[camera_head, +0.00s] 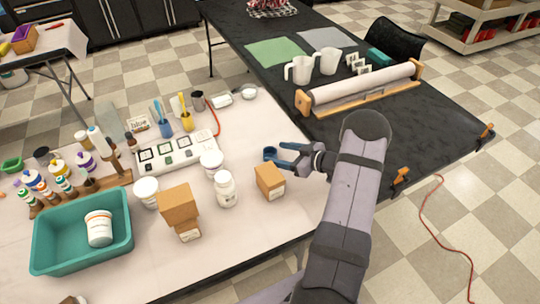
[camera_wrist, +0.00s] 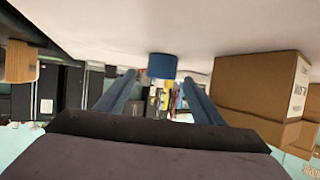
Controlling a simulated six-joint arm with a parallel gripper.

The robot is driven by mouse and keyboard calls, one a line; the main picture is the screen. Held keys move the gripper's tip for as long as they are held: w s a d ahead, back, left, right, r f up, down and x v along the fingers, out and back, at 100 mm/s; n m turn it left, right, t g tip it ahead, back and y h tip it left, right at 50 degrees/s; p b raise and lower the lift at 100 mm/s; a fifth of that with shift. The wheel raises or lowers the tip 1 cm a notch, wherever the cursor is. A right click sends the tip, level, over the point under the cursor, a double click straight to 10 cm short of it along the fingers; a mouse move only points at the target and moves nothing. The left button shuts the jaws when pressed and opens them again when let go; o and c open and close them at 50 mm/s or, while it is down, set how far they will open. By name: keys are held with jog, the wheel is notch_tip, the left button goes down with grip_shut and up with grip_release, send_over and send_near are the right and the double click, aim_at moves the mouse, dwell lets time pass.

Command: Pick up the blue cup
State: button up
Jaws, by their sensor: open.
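A small blue cup (camera_head: 269,153) stands upright on the pale table, just beyond the fingertips of my gripper (camera_head: 284,156). My gripper is open and empty, its blue fingers spread and pointing left toward the cup. In the wrist view, which is upside down, the cup (camera_wrist: 162,66) shows ahead, in the gap between the two fingers of my gripper (camera_wrist: 159,78). I cannot tell whether the fingertips reach the cup's sides.
A cardboard box (camera_head: 270,182) stands close beside my gripper on the near side; it also shows in the wrist view (camera_wrist: 262,88). A white bottle (camera_head: 224,190), stacked boxes (camera_head: 178,206) and a teal bin (camera_head: 50,262) stand further left. A paper roll (camera_head: 360,88) lies on the dark table behind.

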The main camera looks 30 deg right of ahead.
aim_at(265, 152)
jog(key=shift+f+p+x, duration=0.1)
jog(key=shift+p+x, duration=0.25)
jog(key=shift+x, duration=0.95)
jog(key=shift+f+p+x, duration=0.15)
jog(key=shift+p+x, duration=0.2)
jog(key=shift+x, duration=0.95)
jog(key=shift+s, duration=0.15)
jog(key=c, duration=1.1)
